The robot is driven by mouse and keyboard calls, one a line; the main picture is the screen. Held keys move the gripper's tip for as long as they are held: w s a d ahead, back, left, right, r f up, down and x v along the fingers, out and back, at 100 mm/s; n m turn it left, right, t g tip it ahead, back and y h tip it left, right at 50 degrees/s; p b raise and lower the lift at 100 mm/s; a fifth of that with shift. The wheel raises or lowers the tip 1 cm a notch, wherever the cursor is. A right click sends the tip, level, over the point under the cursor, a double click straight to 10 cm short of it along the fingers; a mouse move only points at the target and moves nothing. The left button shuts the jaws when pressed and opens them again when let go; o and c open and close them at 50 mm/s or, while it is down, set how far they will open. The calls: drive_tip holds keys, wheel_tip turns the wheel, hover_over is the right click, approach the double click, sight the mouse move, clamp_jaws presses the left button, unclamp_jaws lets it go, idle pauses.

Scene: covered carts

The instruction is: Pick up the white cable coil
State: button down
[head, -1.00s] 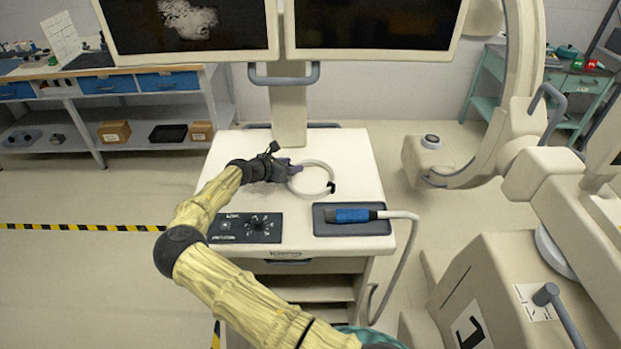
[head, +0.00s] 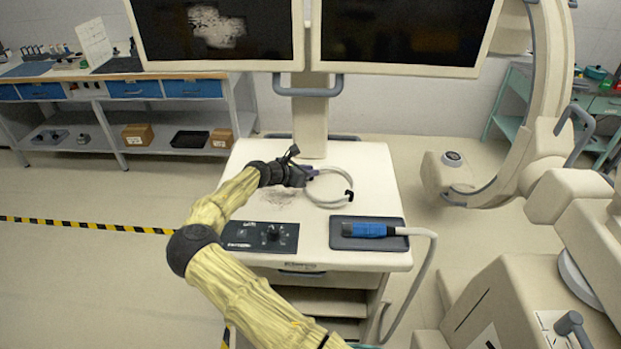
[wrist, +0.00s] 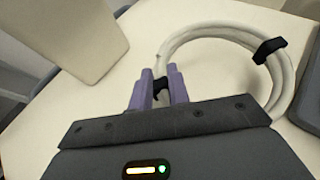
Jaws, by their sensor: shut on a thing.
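The white cable coil (head: 346,191) is a ring of white cable with a black tie on its right side. It is over the top of the beige cart (head: 255,205), towards the back; I cannot tell whether it still touches the surface. My gripper (head: 308,172) is shut on the coil's left side. In the wrist view, the purple fingers (wrist: 160,88) close around a dark part of the coil (wrist: 282,80), and the ring extends to the right with its black tie in sight. The gripped spot is partly hidden by the fingers.
A blue-handled probe (head: 358,229) lies in a dark tray (head: 392,242) at the cart's front right. A black control panel (head: 258,237) is at the front left. The monitor post (head: 311,118) rises behind the coil. A large beige machine (head: 535,290) stands to the right.

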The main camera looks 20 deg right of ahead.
wheel_tip(320, 180, up, 8)
drive_tip(key=shift+f+b, duration=0.1)
drive_tip(key=shift+b, duration=0.65)
